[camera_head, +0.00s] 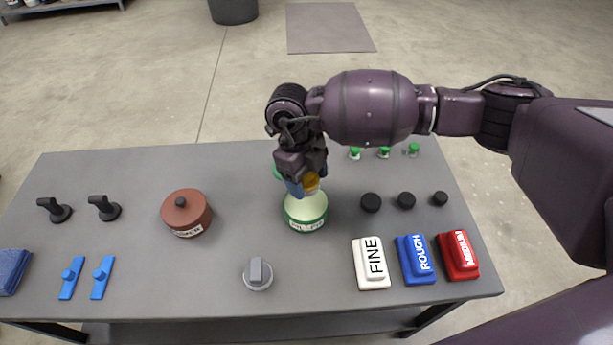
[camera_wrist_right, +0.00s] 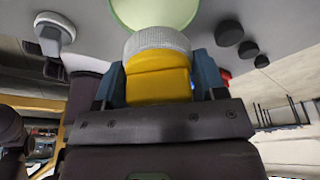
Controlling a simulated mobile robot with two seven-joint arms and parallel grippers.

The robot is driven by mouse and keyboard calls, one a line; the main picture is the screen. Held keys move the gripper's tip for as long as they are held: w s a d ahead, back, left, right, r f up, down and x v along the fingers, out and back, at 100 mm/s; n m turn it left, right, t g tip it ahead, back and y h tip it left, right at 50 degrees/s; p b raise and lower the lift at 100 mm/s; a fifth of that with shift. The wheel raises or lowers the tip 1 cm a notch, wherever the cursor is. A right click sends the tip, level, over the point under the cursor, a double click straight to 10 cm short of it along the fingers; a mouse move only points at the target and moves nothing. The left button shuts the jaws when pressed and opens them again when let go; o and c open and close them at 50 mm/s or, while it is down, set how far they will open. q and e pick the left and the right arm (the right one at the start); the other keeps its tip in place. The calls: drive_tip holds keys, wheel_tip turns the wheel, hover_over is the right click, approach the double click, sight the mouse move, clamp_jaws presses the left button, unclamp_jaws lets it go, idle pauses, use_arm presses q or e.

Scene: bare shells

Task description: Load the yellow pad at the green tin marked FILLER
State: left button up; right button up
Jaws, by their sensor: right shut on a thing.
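The green tin (camera_head: 306,224) marked FILLER stands open near the middle of the table, its pale green inside showing. The label is small and partly blurred. In the right wrist view the pale inside (camera_wrist_right: 155,12) shows beyond the pad. My right gripper (camera_head: 300,186) points down over the tin's far part, shut on the yellow pad (camera_head: 311,181). In the right wrist view the pad (camera_wrist_right: 158,80) sits between both fingers, its whitish face (camera_wrist_right: 157,41) toward the tin. I cannot tell whether that face touches the contents. My left gripper is out of view.
A brown lidded tin (camera_head: 186,213) stands left and a grey knob (camera_head: 258,274) in front. White FINE (camera_head: 371,264), blue ROUGH (camera_head: 415,259) and red (camera_head: 458,256) blocks lie right. Black knobs (camera_head: 371,203) and small green-topped items (camera_head: 384,153) stand behind them. Bare table lies between.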

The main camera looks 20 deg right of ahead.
sight(310, 207)
wheel_tip(310, 207, down, 2)
drive_tip(key=shift+b, duration=0.4)
wheel_tip(310, 207, down, 2)
drive_tip(key=shift+f+b, duration=0.25)
drive_tip(key=shift+b, duration=0.35)
drive_tip(key=shift+f+b, duration=0.3)
drive_tip(key=shift+f, duration=0.3)
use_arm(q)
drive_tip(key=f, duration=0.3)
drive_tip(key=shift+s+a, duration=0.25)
use_arm(e)
drive_tip(key=shift+f, duration=0.1)
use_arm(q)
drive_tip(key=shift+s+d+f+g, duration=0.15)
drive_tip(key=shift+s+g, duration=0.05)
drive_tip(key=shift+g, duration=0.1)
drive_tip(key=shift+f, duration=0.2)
use_arm(e)
drive_tip(key=shift+f, duration=0.5)
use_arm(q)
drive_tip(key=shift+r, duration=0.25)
use_arm(e)
drive_tip(key=shift+f, duration=0.15)
idle(0.7)
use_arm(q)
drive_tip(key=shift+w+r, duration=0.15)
